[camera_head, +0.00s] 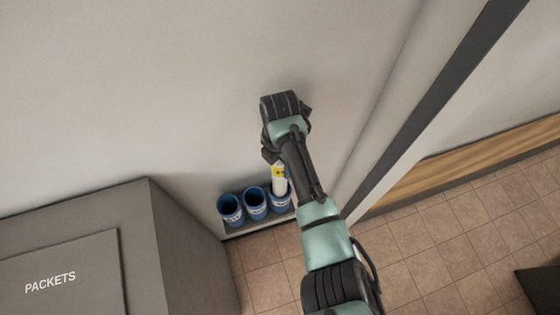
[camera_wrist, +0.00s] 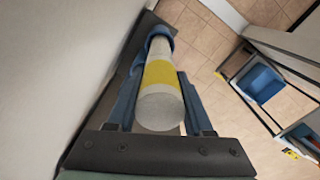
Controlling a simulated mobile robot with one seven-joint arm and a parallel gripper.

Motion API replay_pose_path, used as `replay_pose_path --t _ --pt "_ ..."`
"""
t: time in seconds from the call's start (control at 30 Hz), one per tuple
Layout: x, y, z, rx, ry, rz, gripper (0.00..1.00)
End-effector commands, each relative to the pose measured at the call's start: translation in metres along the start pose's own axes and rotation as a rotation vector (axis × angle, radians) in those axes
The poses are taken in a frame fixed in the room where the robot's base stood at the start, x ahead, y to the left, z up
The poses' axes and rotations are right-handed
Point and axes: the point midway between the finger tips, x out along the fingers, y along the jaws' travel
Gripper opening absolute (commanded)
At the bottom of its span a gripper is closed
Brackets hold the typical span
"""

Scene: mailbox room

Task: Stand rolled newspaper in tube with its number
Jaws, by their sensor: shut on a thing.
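The rolled newspaper (camera_head: 280,182) is off-white with a yellow band. My gripper (camera_wrist: 163,78) is shut on it, one finger on each side, and its near end faces the wrist camera. Three blue tubes with white labels stand in a row by the wall: the left tube (camera_head: 231,210), the middle tube (camera_head: 255,204) and the right tube (camera_head: 280,202). The newspaper (camera_wrist: 160,75) points down at the right tube, and its far end appears to be inside that tube's blue rim (camera_wrist: 161,31). How deep it sits is hidden. The numbers are too small to read.
A grey cabinet marked PACKETS (camera_head: 60,270) stands left of the tubes. A plain wall (camera_head: 150,70) rises behind them. Tiled floor (camera_head: 430,240) is open on the right. A blue bin (camera_wrist: 260,82) in a dark frame shows in the wrist view.

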Motion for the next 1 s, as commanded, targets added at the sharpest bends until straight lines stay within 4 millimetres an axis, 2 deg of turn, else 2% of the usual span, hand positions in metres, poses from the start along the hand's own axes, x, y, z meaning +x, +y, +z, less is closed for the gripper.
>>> replay_pose_path --t 0.1,0.4,0.93,0.97,1.0 --pt "0.013 0.0 0.0 0.0 0.0 0.0 0.0" --pt "0.033 0.0 0.0 -0.001 0.001 0.0 0.0" --pt "0.039 0.0 0.0 0.0 0.001 0.001 0.0" --pt "0.039 0.0 0.0 0.0 0.001 0.001 0.53" --pt "0.039 0.0 0.0 0.0 0.001 0.001 0.6"
